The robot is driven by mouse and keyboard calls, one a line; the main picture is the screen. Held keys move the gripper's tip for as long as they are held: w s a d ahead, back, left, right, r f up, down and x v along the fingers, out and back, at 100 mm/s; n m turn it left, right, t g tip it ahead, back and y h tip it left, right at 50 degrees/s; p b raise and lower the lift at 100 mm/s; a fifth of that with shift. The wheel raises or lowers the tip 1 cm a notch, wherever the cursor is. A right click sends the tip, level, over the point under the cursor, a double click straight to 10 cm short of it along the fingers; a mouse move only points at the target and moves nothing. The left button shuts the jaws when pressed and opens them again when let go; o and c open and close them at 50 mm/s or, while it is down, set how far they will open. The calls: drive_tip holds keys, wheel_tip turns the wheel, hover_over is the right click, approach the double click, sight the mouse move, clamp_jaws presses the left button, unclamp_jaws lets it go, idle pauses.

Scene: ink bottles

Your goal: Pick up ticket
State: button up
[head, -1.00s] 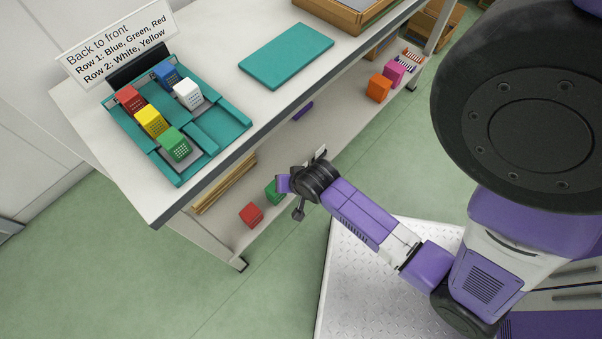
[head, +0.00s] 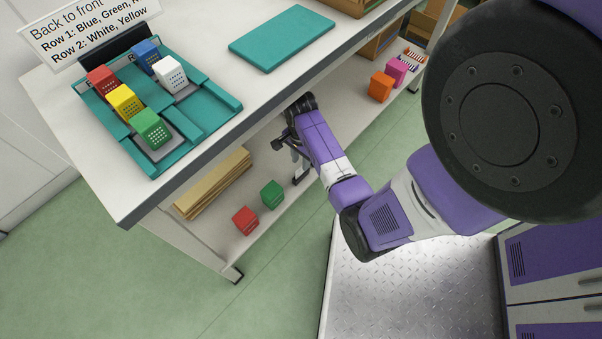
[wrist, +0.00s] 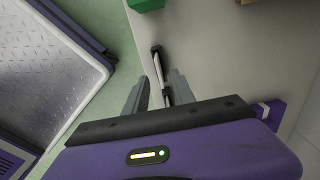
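My gripper (head: 298,165) is low at the front edge of the lower shelf (head: 222,215) in the head view. In the wrist view my gripper (wrist: 160,78) is open, its two grey fingers apart. A thin black-and-white piece (wrist: 156,62) shows between and beyond the fingers. It lies near the shelf's edge, and I cannot tell whether it is the ticket or whether the fingers touch it. No thing in view is clearly marked as a ticket. Small striped pieces (head: 412,60) lie at the far right end of the shelf.
A red cube (head: 245,220) and green cube (head: 271,194) sit left of my gripper; an orange cube (head: 381,86) and pink cube (head: 397,70) sit right. The tabletop above holds a teal tray (head: 205,122) of colored bottles and a teal board (head: 282,38). Green floor is clear.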

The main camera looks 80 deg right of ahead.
sight(301, 167)
wheel_tip(301, 167, down, 5)
drive_tip(key=shift+r+b, duration=0.2)
drive_tip(key=shift+b, duration=0.85)
clamp_jaws()
drive_tip(key=shift+r, duration=0.15)
